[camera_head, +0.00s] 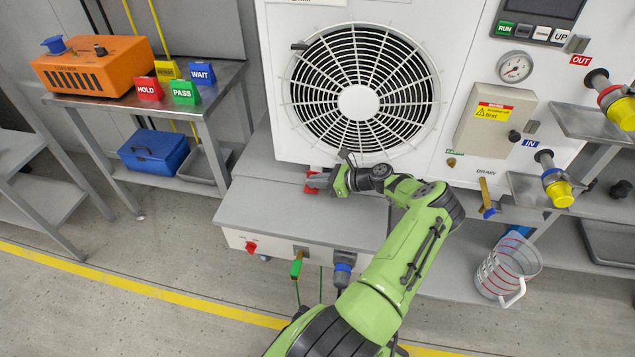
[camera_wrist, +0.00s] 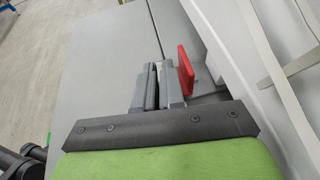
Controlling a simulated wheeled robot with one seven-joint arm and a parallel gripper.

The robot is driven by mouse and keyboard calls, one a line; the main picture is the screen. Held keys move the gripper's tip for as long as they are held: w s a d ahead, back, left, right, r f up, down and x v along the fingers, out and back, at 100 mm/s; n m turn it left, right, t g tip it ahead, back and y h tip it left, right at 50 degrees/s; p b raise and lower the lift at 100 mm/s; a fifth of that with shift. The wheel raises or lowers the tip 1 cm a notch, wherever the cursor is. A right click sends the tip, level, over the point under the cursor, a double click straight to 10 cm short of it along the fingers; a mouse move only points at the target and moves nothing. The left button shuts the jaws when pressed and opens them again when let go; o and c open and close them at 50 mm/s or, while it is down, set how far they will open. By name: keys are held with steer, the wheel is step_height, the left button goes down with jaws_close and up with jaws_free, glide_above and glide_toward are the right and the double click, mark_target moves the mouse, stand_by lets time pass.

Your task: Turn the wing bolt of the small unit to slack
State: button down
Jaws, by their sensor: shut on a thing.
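The wing bolt's red wing (camera_head: 311,184) shows at my gripper's tip, low in front of the white fan unit and above the grey top of the low small unit (camera_head: 265,208). My gripper (camera_head: 325,181) reaches in from the right and is shut on the wing. In the wrist view the red wing (camera_wrist: 186,70) stands as an upright flat plate by the grey fingers (camera_wrist: 178,88). The bolt's shank and seat are hidden, so its turn angle is hard to tell.
The white fan unit (camera_head: 282,85) rises close behind my gripper. A red knob (camera_head: 251,247) and hose fittings sit on the low unit's front. A measuring jug (camera_head: 497,272) stands at the right. A side table (camera_head: 205,107) with an orange box (camera_head: 95,68) stands left.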

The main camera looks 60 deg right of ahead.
steer(key=shift+w+r, duration=0.25)
steer(key=shift+r, duration=0.05)
steer(key=c, duration=1.3)
jaws_free()
steer(key=shift+o, duration=0.3)
steer(key=shift+a+f, duration=0.1)
steer(key=shift+f, duration=0.1)
steer(key=p+v, duration=0.4)
steer(key=v, duration=1.1)
steer(key=shift+s, duration=0.4)
